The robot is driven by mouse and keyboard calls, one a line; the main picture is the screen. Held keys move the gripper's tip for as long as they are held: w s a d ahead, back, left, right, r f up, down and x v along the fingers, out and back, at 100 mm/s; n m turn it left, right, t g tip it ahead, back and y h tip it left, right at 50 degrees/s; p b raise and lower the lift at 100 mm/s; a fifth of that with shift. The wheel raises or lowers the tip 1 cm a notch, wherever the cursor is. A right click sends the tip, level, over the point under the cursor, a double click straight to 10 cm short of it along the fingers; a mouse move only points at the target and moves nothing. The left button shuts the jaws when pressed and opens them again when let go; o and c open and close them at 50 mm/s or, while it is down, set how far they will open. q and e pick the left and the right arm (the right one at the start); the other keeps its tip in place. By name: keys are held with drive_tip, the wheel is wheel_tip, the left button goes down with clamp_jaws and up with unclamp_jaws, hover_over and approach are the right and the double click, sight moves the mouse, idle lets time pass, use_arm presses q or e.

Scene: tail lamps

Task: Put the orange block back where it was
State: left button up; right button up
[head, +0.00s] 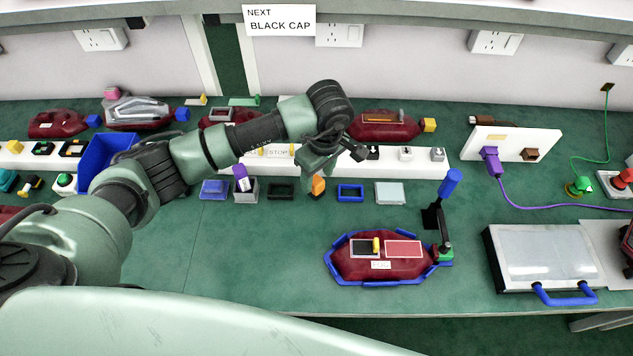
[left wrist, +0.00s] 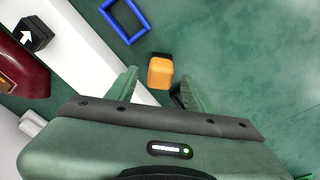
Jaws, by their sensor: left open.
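The orange block (head: 318,185) stands on the green bench in the middle of the head view, just below my left gripper (head: 330,165). In the left wrist view the orange block (left wrist: 160,72) shows at the gap between the two fingertips, with a dark part at its far end. My left gripper (left wrist: 157,85) is open, with its fingers apart. I cannot tell how far above the block the fingertips are. My right gripper is not in view.
A blue frame (head: 350,192) and a black frame (head: 280,190) lie either side of the block. A white ledge (head: 350,167) with small parts runs behind. A dark red lamp (head: 382,268) sits in a blue fixture in front. The bench (head: 230,255) is clear at front left.

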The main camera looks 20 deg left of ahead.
sight(320, 184)
use_arm(q)
wheel_tip(320, 184, up, 8)
drive_tip(key=b, duration=0.1)
drive_tip(key=shift+s+d+r, duration=0.2)
drive_tip(key=shift+s+d, duration=0.05)
drive_tip(key=shift+d, duration=0.15)
drive_tip(key=shift+s+f, duration=0.1)
